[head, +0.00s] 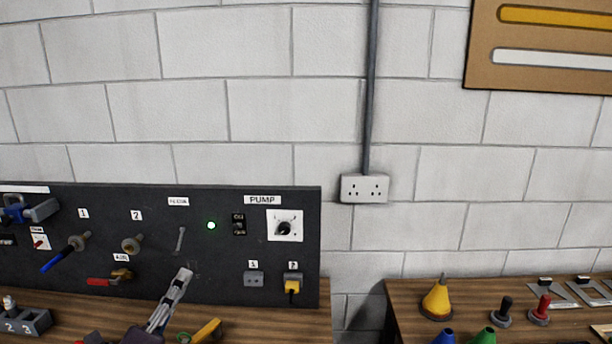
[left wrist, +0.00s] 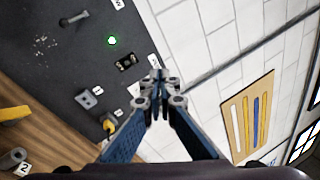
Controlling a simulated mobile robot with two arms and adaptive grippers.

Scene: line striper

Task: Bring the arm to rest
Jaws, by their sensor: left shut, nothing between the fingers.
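My left gripper (head: 182,278) stands in front of the lower middle of the black control panel (head: 60,222) in the head view. Its fingers are shut with nothing between them. In the left wrist view the closed fingertips (left wrist: 157,80) overlap the panel's edge and the white block wall. The panel carries a lit green lamp (head: 211,225), a black switch (head: 239,224), a pump knob (head: 285,228), a toggle lever (head: 180,240) and valves with blue and red handles. My right gripper is in neither view.
A wooden bench (head: 230,325) runs below the panel. A second bench (head: 405,300) at the right holds a yellow cone (head: 437,299), blue and green cones and several small knobs. A gap separates the benches. A double socket (head: 364,188) is on the wall.

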